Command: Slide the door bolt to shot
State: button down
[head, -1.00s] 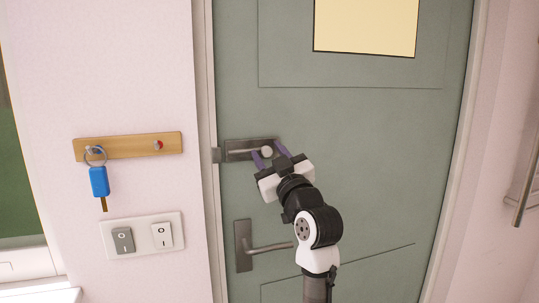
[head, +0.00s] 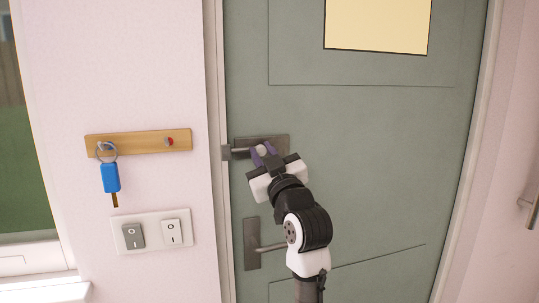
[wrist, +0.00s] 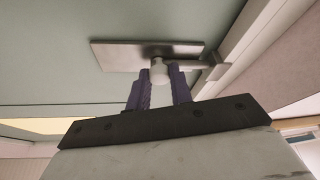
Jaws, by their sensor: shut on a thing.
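The door bolt is a dark metal backplate (head: 280,142) on the green door, with a pale round knob (head: 262,150) and a rod (head: 241,151) running left. The rod's left end meets the small grey keeper (head: 226,152) on the door frame; how deep it sits there I cannot tell. My gripper (head: 263,152) is shut on the knob, one purple finger on each side. In the wrist view the knob (wrist: 158,72) stands between the fingers, and the rod (wrist: 194,65) reaches the keeper (wrist: 215,71) at the right.
A door handle (head: 253,245) is below the bolt, partly behind my arm. Left on the wall are a wooden key rack (head: 140,142) with a blue key (head: 111,178) and a switch panel (head: 152,230). A window (head: 375,25) is high in the door.

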jog(key=shift+a, duration=0.2)
jog(key=c, duration=1.2)
grip_release()
jog(key=shift+s, duration=0.1)
jog(key=shift+c, duration=0.2)
jog(key=shift+s+d+f+b, duration=0.25)
jog(key=shift+s+f+b, duration=0.05)
jog(key=shift+s, duration=0.1)
jog(key=b+v, duration=0.4)
jog(key=v, duration=0.8)
jog(key=shift+s, duration=0.35)
jog(key=shift+d, duration=0.1)
